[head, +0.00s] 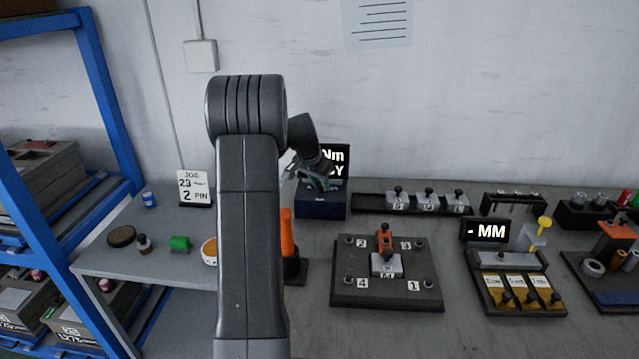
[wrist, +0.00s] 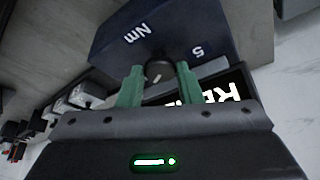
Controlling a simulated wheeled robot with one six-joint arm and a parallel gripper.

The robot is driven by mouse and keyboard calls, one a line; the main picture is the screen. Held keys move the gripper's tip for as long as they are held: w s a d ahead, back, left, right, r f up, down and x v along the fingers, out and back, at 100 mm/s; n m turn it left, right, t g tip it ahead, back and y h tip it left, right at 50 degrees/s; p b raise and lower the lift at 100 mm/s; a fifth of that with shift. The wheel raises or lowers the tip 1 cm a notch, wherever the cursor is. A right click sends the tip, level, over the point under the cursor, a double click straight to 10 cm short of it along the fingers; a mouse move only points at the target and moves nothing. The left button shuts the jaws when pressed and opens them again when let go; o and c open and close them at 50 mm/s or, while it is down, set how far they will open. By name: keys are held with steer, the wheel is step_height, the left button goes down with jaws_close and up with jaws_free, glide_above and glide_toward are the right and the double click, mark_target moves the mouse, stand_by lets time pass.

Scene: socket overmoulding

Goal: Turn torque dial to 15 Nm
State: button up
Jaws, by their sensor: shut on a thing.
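The torque unit is a dark blue box (head: 320,207) at the back of the bench, left of centre in the head view. In the wrist view its face (wrist: 195,22) carries a "Nm" label and a "5" label; other markings are hidden or out of frame. My gripper (wrist: 160,68) has its green fingers on either side of the black dial (wrist: 158,76) and is shut on it. A short white mark shows on the dial. In the head view my gripper (head: 316,179) is at the box, and my arm hides part of the scene.
A dark plate with numbered corners (head: 388,290) and an orange upright tool (head: 288,245) are in front. Bare bench shows between them.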

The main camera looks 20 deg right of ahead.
steer(key=o, duration=1)
steer(key=shift+c, duration=0.2)
steer(key=shift+r, duration=0.1)
steer(key=v, duration=1.3)
steer(key=shift+r, duration=0.3)
steer(key=shift+f, duration=0.1)
steer(key=x, duration=1.3)
steer(key=shift+f, duration=0.3)
steer(key=shift+r, duration=0.1)
